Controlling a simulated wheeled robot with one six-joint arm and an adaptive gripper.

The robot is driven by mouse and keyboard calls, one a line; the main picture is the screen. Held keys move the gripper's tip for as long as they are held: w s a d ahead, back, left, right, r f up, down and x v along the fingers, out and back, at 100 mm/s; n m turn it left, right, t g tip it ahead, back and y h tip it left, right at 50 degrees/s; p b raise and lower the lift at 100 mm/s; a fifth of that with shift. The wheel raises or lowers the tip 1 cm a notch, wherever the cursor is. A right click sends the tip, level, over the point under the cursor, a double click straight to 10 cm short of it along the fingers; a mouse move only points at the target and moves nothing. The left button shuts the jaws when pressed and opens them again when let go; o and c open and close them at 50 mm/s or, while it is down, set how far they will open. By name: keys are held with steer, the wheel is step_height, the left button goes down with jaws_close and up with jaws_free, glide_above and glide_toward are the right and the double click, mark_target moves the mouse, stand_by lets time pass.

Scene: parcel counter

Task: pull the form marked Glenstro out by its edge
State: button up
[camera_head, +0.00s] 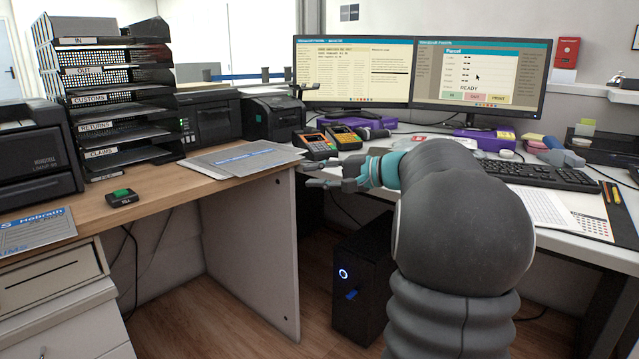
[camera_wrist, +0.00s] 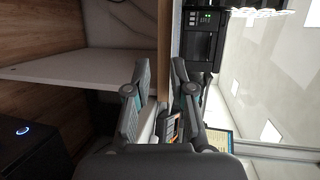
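A small stack of overlapping grey-white forms (camera_head: 245,158) with blue bands lies near the right end of the wooden counter; its right corner reaches the counter's edge. I cannot read the name Glenstro on any of them. Another form (camera_head: 38,231), with a blue header reading something like Habrath, lies at the front left. My gripper (camera_head: 313,175) is just right of the counter's end, close to the stack's right corner. It is open, its two fingers apart and nothing visibly held. In the wrist view the open fingers (camera_wrist: 160,70) straddle the line of the counter edge (camera_wrist: 163,45).
Two card terminals (camera_head: 318,146) stand just behind my gripper. A black stamp-like block (camera_head: 122,198) lies on the counter. A labelled tray rack (camera_head: 115,110) and printers stand behind. A computer tower (camera_head: 362,285) is below my arm; the keyboard (camera_head: 540,176) is right.

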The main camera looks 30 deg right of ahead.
mark_target(276, 165)
steer(key=shift+w+a+p, duration=0.6)
steer(key=shift+w+a, duration=0.1)
steer(key=shift+w, duration=1.2)
steer(key=shift+w+a+p, duration=0.6)
steer(key=shift+w+a, duration=0.1)
steer(key=shift+w, duration=1.25)
steer(key=shift+w+a+p, duration=0.6)
steer(key=shift+w+a, duration=0.1)
steer(key=shift+w, duration=1.2)
steer(key=shift+f, duration=0.1)
jaws_close()
